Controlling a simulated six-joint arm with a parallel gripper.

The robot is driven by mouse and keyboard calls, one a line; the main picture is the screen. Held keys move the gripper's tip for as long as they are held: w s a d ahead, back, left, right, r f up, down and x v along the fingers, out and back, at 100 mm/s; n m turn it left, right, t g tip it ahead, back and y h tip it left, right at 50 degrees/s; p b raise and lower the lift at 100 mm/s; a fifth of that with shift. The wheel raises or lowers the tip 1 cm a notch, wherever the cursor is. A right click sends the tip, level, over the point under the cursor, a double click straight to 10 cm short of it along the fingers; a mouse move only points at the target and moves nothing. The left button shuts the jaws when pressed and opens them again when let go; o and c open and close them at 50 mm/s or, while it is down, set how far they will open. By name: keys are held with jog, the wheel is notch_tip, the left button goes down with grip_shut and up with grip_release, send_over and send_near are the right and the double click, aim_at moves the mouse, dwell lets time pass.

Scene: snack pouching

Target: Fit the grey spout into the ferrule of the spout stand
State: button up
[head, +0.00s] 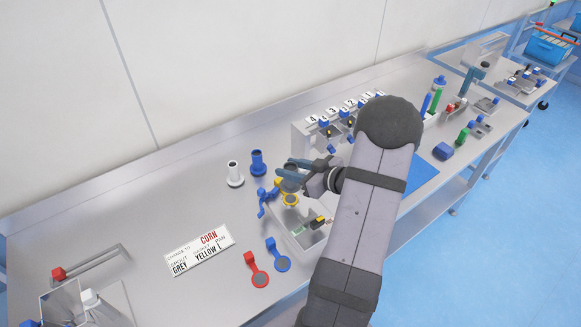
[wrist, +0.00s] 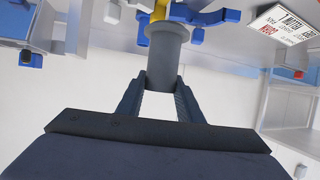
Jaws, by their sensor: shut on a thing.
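My gripper (head: 296,169) is shut on the grey spout, a grey cylinder with a wider flanged end. The spout (wrist: 165,62) stands out between the two finger ends in the wrist view; in the head view the fingers and arm partly cover it. A blue branched piece (head: 266,198) is just left of and below the gripper, and blue parts (wrist: 205,17) show beyond the spout's flange in the wrist view. I cannot tell whether they touch the spout. The ferrule of the spout stand cannot be made out clearly.
A white spout (head: 235,172) and a blue spout (head: 258,161) stand upright to the left. A yellow ring-ended piece (head: 291,200) is below the gripper. Red (head: 257,271) and blue (head: 278,254) scoop-like pieces lie near the front edge. A label card (head: 200,249) lies left.

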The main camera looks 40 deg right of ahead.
jog(key=shift+f+b, duration=1.4)
jog(key=shift+f, duration=0.7)
jog(key=shift+f+b, duration=0.4)
jog(key=shift+f, duration=0.55)
dwell(0.5)
jog(key=o, duration=1.2)
jog(key=shift+b+v, duration=1.05)
jog(key=shift+v, duration=2.65)
